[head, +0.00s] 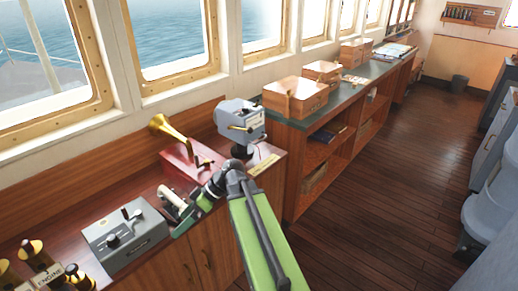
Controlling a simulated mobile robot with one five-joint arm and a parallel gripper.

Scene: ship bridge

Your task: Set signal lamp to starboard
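A grey box-shaped device on a dark pedestal (240,119), with a brass handle and a small label on its front, stands at the right end of the wooden console; it may be the signal lamp. A grey control box (126,238) with a round knob and a lever lies on the console to the left. Its markings are too small to read. My gripper (168,208) is over the console's front edge, just right of the control box and apart from it. Its fingers are small and partly hidden, so I cannot tell whether it is open. I see nothing held in it.
A red box with a brass horn (170,134) stands behind my gripper. Brass-topped knobs (35,255) fill the console's left end. Wooden boxes (294,97) stand on the shelf counter at the right. The plank floor (395,165) there is clear.

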